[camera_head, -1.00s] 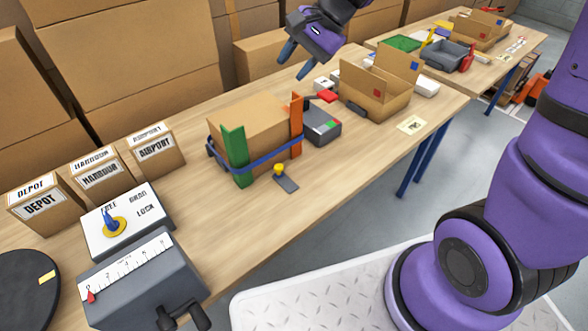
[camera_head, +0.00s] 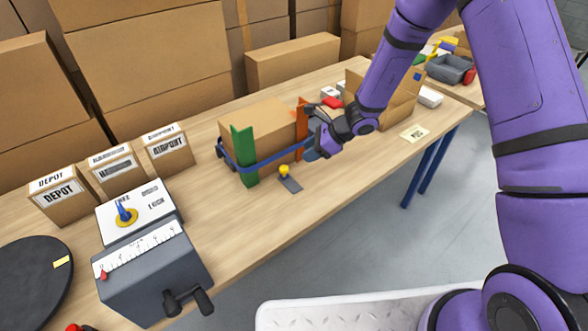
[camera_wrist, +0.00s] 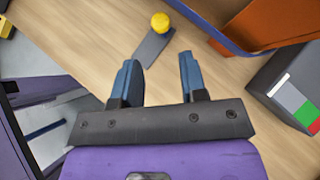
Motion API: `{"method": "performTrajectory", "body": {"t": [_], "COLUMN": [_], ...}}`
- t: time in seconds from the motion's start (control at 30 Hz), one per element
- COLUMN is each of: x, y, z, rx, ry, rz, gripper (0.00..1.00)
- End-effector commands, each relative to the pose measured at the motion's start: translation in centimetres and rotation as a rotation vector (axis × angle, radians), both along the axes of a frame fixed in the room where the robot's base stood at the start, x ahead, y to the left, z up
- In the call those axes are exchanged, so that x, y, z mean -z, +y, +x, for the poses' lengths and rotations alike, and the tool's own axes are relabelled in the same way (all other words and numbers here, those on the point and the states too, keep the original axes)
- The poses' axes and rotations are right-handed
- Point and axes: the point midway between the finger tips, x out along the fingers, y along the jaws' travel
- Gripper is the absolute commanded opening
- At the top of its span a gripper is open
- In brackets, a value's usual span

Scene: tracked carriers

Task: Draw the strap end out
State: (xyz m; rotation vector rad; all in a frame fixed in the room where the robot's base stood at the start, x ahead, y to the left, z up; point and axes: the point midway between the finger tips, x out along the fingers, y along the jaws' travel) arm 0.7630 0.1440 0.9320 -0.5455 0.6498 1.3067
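A cardboard box (camera_head: 262,124) stands on the table with a blue strap (camera_head: 272,160) around it. A green corner guard (camera_head: 244,158) and an orange corner guard (camera_head: 301,122) stand at its front corners. A grey tab with a yellow knob (camera_head: 290,182) lies in front of the box; it also shows in the wrist view (camera_wrist: 154,46). My gripper (camera_head: 310,151) is low at the box's right front corner. In the wrist view my gripper (camera_wrist: 160,74) is open and empty, its fingers short of the tab. I cannot make out a loose strap end.
At left are a scale box with a crank (camera_head: 155,272), a lever panel (camera_head: 140,208) and labelled cartons (camera_head: 110,170). An open carton (camera_head: 397,108) stands behind my arm.

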Motion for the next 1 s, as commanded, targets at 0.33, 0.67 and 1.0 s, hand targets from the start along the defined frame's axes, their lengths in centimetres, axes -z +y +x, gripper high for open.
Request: {"method": "performTrajectory", "body": {"t": [0.33,0.67,1.0], "x": [2.9,6.7,7.9], "y": [2.6,6.4,7.6], "z": [0.4,1.2,1.5], "rx": [0.005,0.005,0.006], "ry": [0.008,0.006,0.005], "rz": [0.001,0.001,0.001], "gripper": [0.39,0.39,0.39]}}
